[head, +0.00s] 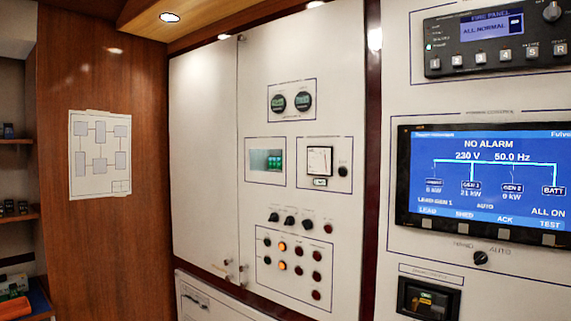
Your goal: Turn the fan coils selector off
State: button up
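A white panel (262,110) in the middle carries a row of small black rotary knobs: a left knob (273,217), a middle knob (289,221) and a right knob (307,225). A dark red round button (328,229) sits at the right end of that row. Another black knob (343,171) is beside a white meter (319,160). The labels are too small to read, so I cannot tell which knob is the fan coils selector or its setting. My gripper is not in view.
Below the knobs are lit orange lamps (282,247) and several dark red buttons (316,277). A screen reading NO ALARM (485,180) is at right, with a HAND/AUTO knob (481,257) below it. A fire panel (495,40) is above. Shelves (18,215) are at far left.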

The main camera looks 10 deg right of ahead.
aim_at(274, 218)
jog(key=u, duration=0.6)
jog(key=i, duration=1.85)
jog(key=u, duration=1.15)
